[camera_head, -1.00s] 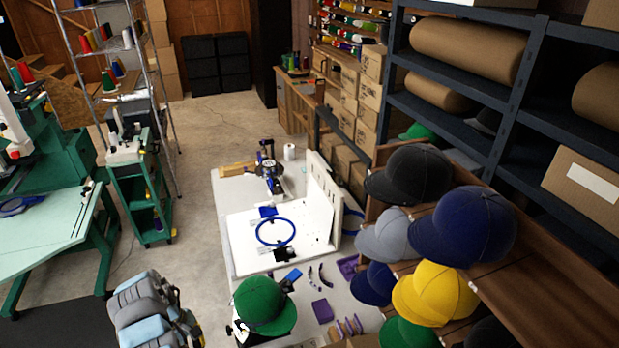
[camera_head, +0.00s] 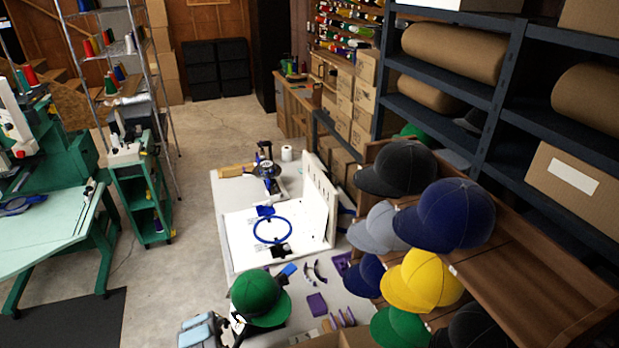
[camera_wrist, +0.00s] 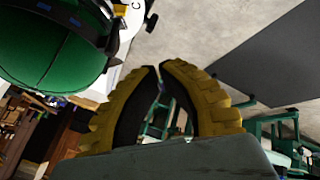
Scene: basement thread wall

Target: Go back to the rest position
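My gripper (camera_wrist: 159,67) shows in the wrist view with two curved yellow-and-black fingers. Their tips lean in and almost meet, with a wider gap lower down. Nothing is seen between them. In the head view part of my grey and light blue arm shows at the bottom edge; its gripper is not seen there. A green cap (camera_head: 260,298) sits at the front left of the white worktable (camera_head: 236,186). In the wrist view a green cap (camera_wrist: 45,55) fills the upper left, beside the fingers and apart from them.
The table bears a white board (camera_head: 236,239) with a blue hoop (camera_head: 272,230). A cap rack (camera_head: 520,260) with several caps stands at the right, below blue shelving (camera_head: 505,70). A green embroidery machine table (camera_head: 45,235) is at the left. Floor (camera_head: 190,200) between is clear.

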